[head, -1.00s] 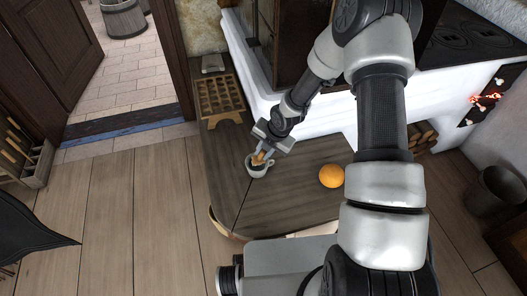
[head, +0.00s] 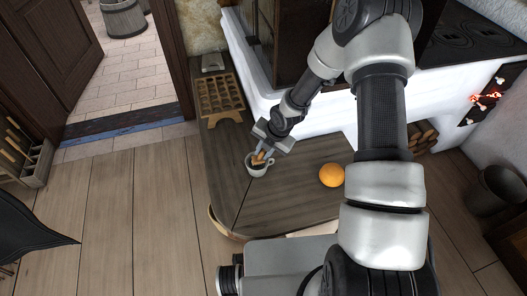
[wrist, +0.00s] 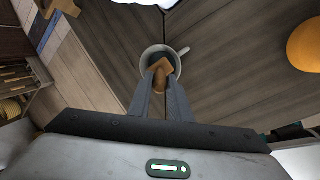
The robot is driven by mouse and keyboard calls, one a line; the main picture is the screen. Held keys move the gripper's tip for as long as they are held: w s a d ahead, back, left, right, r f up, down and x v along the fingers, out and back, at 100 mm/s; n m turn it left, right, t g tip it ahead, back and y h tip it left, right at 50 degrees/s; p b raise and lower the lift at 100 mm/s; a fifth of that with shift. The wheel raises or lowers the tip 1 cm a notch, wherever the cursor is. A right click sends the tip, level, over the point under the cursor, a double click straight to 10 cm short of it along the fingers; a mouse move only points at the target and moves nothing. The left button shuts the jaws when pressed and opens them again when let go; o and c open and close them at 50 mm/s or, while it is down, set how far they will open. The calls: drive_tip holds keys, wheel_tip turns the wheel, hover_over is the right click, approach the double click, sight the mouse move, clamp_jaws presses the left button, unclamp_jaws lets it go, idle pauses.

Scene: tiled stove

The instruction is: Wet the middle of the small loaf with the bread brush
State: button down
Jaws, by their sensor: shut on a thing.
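My gripper (head: 266,150) is shut on the wooden bread brush (head: 258,157), over a small white cup (head: 257,170) on the dark table (head: 290,200). The wrist view shows the brush (wrist: 162,68) between my fingertips (wrist: 161,82), with its lower end inside the cup (wrist: 149,54). The bristles are hidden, and I cannot tell what the cup holds. A round orange thing (head: 331,175), possibly the small loaf, rests on the table to the right of the cup. It also shows at the right of the wrist view (wrist: 306,45).
A wooden rack with round hollows (head: 220,96) stands at the table's far left end. The white stove (head: 335,115) borders the table behind, with a fire (head: 487,98) at the right. The tabletop between the cup and the orange thing is clear.

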idle(0.5)
drive_tip(key=shift+r+p, duration=2.75)
drive_tip(key=shift+r, duration=0.75)
drive_tip(key=shift+s+f, duration=0.1)
drive_tip(key=shift+s, duration=0.05)
